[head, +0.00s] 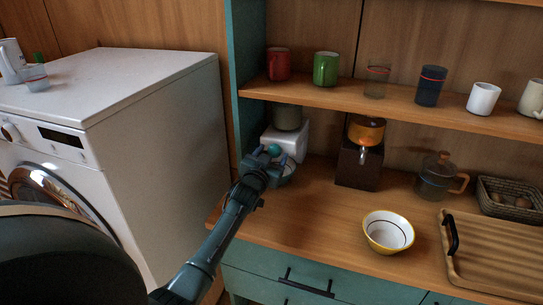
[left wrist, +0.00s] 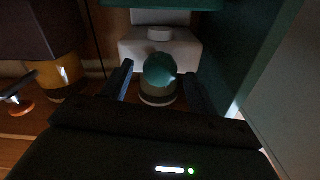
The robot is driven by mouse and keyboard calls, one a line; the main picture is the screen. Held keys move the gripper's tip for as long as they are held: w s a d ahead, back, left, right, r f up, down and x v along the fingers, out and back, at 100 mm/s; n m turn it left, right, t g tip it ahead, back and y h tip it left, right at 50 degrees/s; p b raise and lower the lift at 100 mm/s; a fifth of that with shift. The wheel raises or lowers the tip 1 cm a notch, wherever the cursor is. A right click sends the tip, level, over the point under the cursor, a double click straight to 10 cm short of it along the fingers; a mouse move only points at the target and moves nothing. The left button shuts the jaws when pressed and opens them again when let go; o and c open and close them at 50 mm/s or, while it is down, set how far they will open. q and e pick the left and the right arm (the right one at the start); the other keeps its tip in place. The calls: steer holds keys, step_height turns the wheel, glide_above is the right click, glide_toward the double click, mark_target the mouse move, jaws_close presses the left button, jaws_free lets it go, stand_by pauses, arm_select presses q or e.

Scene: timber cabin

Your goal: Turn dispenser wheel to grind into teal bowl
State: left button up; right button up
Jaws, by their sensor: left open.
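A white dispenser (head: 299,136) with a grey-green hopper (head: 288,117) stands at the left end of the wooden counter. Its round teal wheel (head: 274,149) is on the front. A bluish bowl (head: 288,176) sits below it, partly hidden by my gripper. My left gripper (head: 265,158) is open at the front of the dispenser. In the left wrist view, which looks upside down, the teal wheel (left wrist: 160,70) shows between the open fingers of the left gripper (left wrist: 158,84). I cannot tell whether the fingers touch it. My right gripper is out of view.
A brown dispenser (head: 358,166) with an orange top stands to the right. A yellow-white bowl (head: 388,232), a glass teapot (head: 436,177) and a wooden tray (head: 495,252) are further right. A shelf (head: 400,104) with mugs overhangs. A teal side panel (head: 247,70) borders the left.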

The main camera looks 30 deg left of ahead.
arm_select(q)
steer(key=c, duration=1)
steer(key=shift+m, duration=0.4)
